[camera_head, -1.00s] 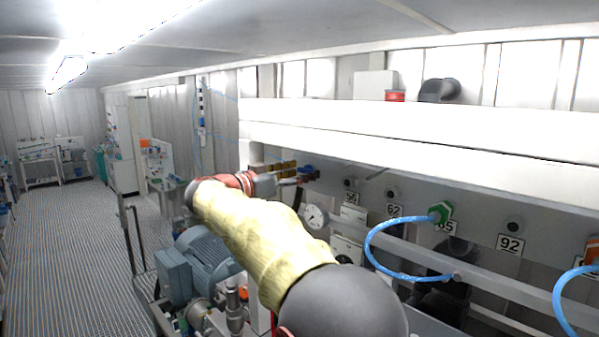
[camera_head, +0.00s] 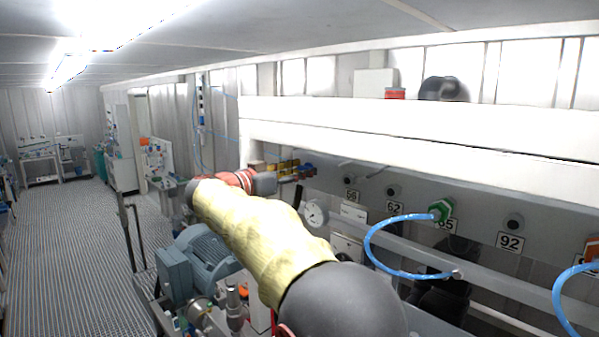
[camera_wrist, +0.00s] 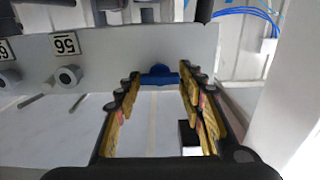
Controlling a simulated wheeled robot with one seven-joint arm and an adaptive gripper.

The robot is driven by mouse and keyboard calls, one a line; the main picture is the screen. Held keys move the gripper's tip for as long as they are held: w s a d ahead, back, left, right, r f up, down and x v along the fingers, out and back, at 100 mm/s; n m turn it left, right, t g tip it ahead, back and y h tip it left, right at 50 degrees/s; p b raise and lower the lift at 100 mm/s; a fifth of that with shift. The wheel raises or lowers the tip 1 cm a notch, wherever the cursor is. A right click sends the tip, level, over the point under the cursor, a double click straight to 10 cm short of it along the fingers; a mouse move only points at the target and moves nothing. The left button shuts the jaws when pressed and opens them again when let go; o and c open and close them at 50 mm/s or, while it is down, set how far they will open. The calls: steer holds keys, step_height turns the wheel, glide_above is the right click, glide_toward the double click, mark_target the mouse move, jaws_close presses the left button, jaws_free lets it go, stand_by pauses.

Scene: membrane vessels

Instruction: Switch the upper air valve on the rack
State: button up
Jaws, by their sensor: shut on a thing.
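A blue valve handle (camera_wrist: 159,75) sits between the fingertips of my gripper (camera_wrist: 160,80) in the wrist view. The yellow-padded fingers close on its two ends. In the head view, my gripper (camera_head: 288,170) reaches the rack's far end, with the blue handle (camera_head: 308,171) at its tips. The valve body behind the handle is mostly hidden. I cannot tell the valve's setting.
The rack panel (camera_wrist: 110,50) carries a "56" label (camera_wrist: 65,43) and round grey ports (camera_wrist: 69,76). A pressure gauge (camera_head: 315,212) and a blue hose (camera_head: 376,243) are right of my arm. A blue motor (camera_head: 205,255) stands below it. The aisle floor at left is clear.

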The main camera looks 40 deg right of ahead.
steer(key=n+b, duration=0.5)
steer(key=n, duration=0.6)
steer(key=shift+n, duration=0.3)
steer(key=n, duration=0.4)
steer(key=shift+p, duration=0.4)
steer(key=shift+n, duration=0.3)
steer(key=o, duration=1.2)
